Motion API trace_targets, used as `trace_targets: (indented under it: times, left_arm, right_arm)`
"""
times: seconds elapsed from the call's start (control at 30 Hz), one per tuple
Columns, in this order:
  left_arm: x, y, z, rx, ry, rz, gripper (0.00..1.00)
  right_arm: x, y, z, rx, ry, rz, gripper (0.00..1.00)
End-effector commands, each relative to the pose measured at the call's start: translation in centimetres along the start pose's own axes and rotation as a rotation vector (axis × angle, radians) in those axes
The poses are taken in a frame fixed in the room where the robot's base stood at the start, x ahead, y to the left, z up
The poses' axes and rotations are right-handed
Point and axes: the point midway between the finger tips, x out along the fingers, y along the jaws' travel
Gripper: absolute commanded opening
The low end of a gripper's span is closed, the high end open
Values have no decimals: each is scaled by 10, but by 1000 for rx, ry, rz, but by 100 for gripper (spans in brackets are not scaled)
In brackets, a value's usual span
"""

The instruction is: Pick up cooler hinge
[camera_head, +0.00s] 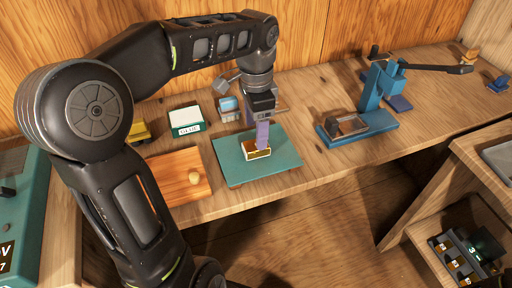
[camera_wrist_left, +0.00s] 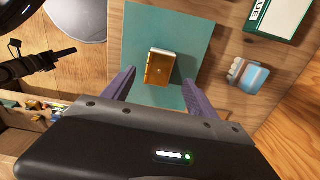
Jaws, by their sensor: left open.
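A small brass-coloured piece with pale edges, which looks like the cooler hinge (camera_head: 257,154), lies on a green mat (camera_head: 285,173) on the bench. In the left wrist view the hinge (camera_wrist_left: 159,68) shows as a gold block on the mat (camera_wrist_left: 196,38). My left gripper (camera_head: 262,143) points down at it, with purple fingers. In the left wrist view the open fingers (camera_wrist_left: 158,80) are apart, one on either side of the hinge in the picture, with nothing held. The fingers partly cover the hinge in the head view. My right gripper is not in view.
A wooden board with a round knob (camera_head: 194,177) lies left of the mat. A white-and-green box (camera_head: 185,119) and a small blue-grey item (camera_head: 228,107) stand behind. A blue stand (camera_head: 372,105) is to the right. Bare bench lies between mat and stand.

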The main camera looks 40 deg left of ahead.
Motion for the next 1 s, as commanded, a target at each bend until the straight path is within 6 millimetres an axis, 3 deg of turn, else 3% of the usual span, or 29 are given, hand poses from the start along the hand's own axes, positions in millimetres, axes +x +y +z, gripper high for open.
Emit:
trace_targets:
  times: [0.4, 1.0]
  left_arm:
    - [48, 1, 1, 0, -2, 2, 67]
    - [51, 1, 0, 0, -1, 0, 67]
  right_arm:
    - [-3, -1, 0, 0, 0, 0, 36]
    - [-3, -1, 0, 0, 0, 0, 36]
